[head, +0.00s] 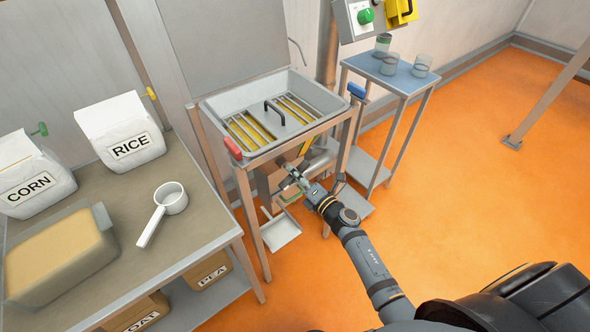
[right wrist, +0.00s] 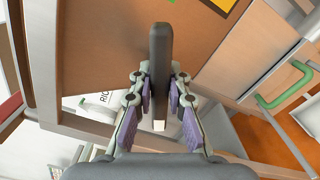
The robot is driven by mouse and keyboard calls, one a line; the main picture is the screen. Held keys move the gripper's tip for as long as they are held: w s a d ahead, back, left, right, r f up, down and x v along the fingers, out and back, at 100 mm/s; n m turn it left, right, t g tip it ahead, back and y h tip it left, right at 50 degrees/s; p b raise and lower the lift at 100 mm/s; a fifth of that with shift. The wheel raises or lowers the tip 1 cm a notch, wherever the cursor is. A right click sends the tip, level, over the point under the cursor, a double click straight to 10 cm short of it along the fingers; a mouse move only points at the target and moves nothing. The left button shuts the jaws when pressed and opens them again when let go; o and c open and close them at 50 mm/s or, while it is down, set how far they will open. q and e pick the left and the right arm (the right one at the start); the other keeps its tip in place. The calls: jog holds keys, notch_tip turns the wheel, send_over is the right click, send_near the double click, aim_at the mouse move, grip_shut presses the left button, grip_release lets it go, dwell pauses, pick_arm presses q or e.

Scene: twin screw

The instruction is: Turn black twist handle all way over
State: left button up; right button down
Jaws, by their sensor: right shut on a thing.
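The black twist handle (right wrist: 160,48) is an upright dark bar in the right wrist view, in front of a brown panel (right wrist: 95,45). My right gripper (right wrist: 162,98) is shut on its lower part, with a purple-padded finger on each side. In the head view my right gripper (head: 292,179) is under the front of the metal hopper (head: 215,108), between the stand's legs. There the twist handle is too small and covered to make out. My left gripper is not in view.
The hopper's red grip (head: 232,148) and blue grip (head: 357,91) stick out near my right arm. Stand legs flank the gripper, and a pale scoop-like tray (head: 281,231) is below. A bench (head: 200,215) with rice and corn bags stands left.

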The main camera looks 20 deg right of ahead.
jog(key=shift+m+p, duration=1)
jog(key=shift+m, duration=0.9)
jog(key=shift+f, duration=0.1)
jog(key=c, duration=1.3)
grip_release()
jog(key=shift+d, duration=0.1)
jog(key=shift+s, duration=0.1)
jog(key=v, duration=1.1)
jog(key=shift+s+d, duration=0.1)
jog(key=shift+s, duration=0.3)
